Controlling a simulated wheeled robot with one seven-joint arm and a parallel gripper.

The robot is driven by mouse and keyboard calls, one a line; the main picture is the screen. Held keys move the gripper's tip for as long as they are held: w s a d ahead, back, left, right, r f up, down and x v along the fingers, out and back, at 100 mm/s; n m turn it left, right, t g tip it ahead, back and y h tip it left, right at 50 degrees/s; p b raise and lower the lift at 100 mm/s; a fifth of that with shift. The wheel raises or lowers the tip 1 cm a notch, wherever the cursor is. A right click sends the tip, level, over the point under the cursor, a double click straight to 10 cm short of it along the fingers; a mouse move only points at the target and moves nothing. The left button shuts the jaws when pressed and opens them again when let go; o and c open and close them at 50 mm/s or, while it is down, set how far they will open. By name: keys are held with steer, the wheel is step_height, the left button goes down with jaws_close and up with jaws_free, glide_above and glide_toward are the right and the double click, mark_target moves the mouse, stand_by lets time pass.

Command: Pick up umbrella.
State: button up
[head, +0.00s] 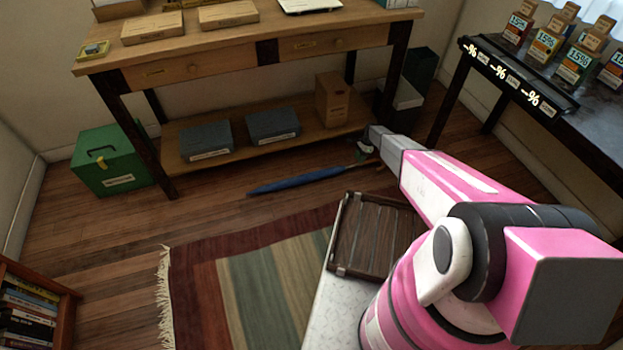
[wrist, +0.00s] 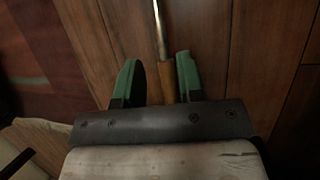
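The closed blue umbrella (head: 298,181) lies on the wood floor in front of the table's lower shelf, its handle end toward the right. My gripper (head: 362,152) reaches down to that handle end. In the wrist view the brown umbrella handle (wrist: 166,82) and thin metal shaft show between the two green fingers of my gripper (wrist: 158,62). The fingers are apart. A gap shows between the left finger and the handle; the right finger is close beside it, and I cannot tell if it touches. The blue canopy is out of the wrist view.
A wooden table (head: 270,45) with a low shelf holding grey boxes (head: 206,140) and a brown box file (head: 332,100) stands behind the umbrella. A green box (head: 112,160) is at left. A dark table (head: 590,110) with bottles is at right. A striped rug (head: 250,290) lies in front.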

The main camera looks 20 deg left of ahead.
steer(key=x, duration=0.5)
steer(key=shift+w, duration=0.15)
jaws_close()
steer(key=shift+r, duration=0.15)
